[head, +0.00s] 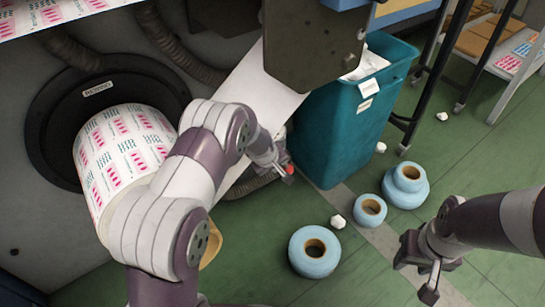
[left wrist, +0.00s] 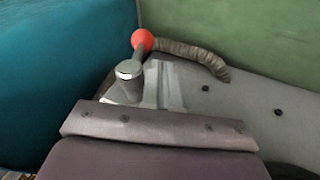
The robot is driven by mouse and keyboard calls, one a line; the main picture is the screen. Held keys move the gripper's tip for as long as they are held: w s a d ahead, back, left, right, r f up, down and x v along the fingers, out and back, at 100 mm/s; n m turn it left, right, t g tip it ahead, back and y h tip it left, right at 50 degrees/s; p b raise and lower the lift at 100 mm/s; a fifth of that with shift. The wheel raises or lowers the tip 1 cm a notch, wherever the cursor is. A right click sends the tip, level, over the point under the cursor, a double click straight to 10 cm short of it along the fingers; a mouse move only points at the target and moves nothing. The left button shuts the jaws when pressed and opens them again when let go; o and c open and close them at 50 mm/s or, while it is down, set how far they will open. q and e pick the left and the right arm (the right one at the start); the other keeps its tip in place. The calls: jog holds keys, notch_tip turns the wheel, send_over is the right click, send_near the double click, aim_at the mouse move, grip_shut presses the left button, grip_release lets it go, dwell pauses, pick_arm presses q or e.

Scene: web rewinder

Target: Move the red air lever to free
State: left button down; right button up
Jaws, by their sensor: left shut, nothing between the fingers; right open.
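The red ball knob of the air lever (head: 289,169) shows small beside the tip of my left gripper (head: 276,160) in the head view. In the left wrist view the red knob (left wrist: 142,39) tops a short grey rod, which leans up and slightly right from a grey round hub. My left gripper (left wrist: 165,82) is shut and empty, close to the lever. Whether it touches the rod I cannot tell. The lever's base and any position marks are hidden. My right gripper (head: 416,272) is open and empty above the floor at the lower right.
A ribbed hose (left wrist: 195,55) runs close behind the knob. A teal bin (head: 340,125) stands just right of the lever. The printed roll (head: 120,150) is left of my left arm. Blue rolls (head: 314,252) lie on the green floor between my arms.

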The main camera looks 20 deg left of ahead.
pick_arm(q)
jog(key=p+v, duration=0.1)
jog(key=v, duration=0.2)
jog(key=shift+s+r, duration=0.15)
jog(key=shift+r, duration=0.1)
